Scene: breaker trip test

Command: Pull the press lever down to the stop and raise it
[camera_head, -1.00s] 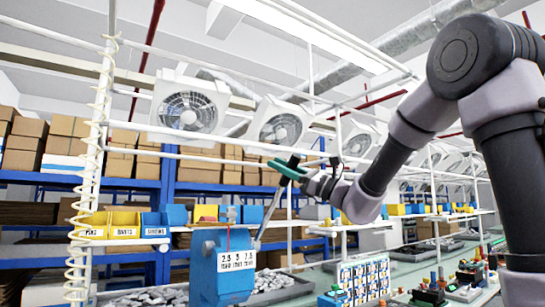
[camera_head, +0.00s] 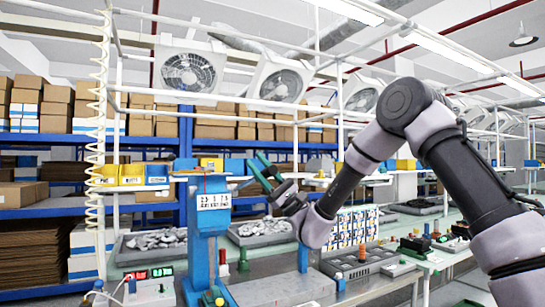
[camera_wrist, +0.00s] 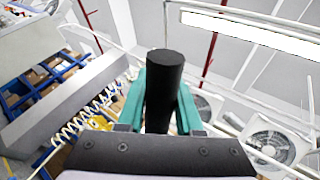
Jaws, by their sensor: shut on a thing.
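The blue press (camera_head: 207,245) stands upright on the bench left of centre in the head view, with a white number label on its head. Its press lever (camera_head: 241,184) runs from the right of the head toward my gripper, tilted slightly upward. My gripper (camera_head: 266,172), with teal fingers, is up and to the right of the press head. In the wrist view, the lever's black round handle (camera_wrist: 164,75) stands between the two teal fingers of my gripper (camera_wrist: 162,95), which is shut on it. The far end of the handle extends past the fingers. The lever's pivot is hard to make out.
Grey trays of metal parts (camera_head: 262,229) lie behind the press. A rack of small coloured parts (camera_head: 352,228) and a dark grey tray (camera_head: 362,260) are to the right. Yellow and blue bins (camera_head: 131,174) sit on a rail at left. Air around my gripper looks open.

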